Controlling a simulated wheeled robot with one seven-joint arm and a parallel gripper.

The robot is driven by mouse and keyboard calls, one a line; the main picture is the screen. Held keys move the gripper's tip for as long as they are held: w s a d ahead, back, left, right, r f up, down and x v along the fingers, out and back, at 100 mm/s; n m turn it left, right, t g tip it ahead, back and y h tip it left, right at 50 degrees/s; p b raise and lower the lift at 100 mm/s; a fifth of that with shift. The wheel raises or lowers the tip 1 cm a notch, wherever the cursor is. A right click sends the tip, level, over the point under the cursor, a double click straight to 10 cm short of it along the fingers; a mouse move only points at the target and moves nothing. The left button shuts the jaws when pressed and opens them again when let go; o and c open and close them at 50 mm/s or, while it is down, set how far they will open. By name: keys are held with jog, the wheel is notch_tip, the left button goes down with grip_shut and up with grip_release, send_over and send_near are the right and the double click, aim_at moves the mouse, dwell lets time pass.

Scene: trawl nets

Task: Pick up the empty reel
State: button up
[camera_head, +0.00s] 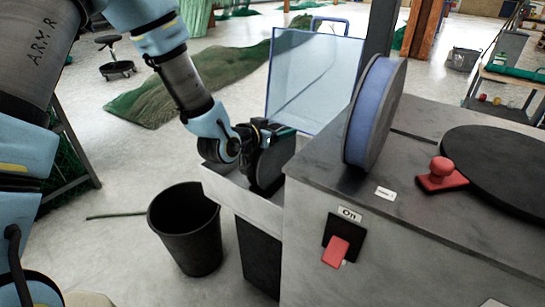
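A dark, narrow reel (275,163) stands upright on the low ledge at the left end of the grey machine. I see no blue line on it, though part of it is hidden by my gripper. My gripper (262,138) is at the upper part of this reel, touching or very close to it. Its fingertips are hidden, so I cannot tell whether they are shut on it. A second reel, wound with blue line (371,112), stands upright on the machine top to the right.
The grey machine (440,240) carries a clear guard panel (312,80), a red knob (441,172), a black disc (505,165) and a red switch (336,252) marked On. A black bin (186,235) stands on the floor below my arm. Green netting (190,90) lies behind.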

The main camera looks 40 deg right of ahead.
grip_shut()
dwell(0.4)
